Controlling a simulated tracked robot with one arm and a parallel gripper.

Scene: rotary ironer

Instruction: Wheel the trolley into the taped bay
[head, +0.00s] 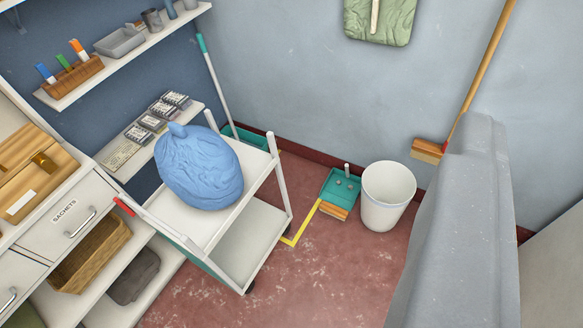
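The white two-shelf trolley (247,240) stands at centre left beside the drawer unit. A tied blue bag (198,167) sits on its top shelf, and its lower shelf looks empty where it shows. Yellow floor tape (305,223) forms a corner just right of the trolley. The rest of the bay outline is hidden or out of view, so I cannot tell how much of the trolley lies inside it. A red piece (124,206) shows at the trolley's near left end; I cannot tell what it belongs to. My gripper is not in view.
A teal dustpan (339,187) with a brush (333,210) lies at the tape's far end, next to a white bin (388,195). A broom (430,150) leans on the wall. A large grey form (455,230) blocks the right. Red floor (325,275) in front is clear.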

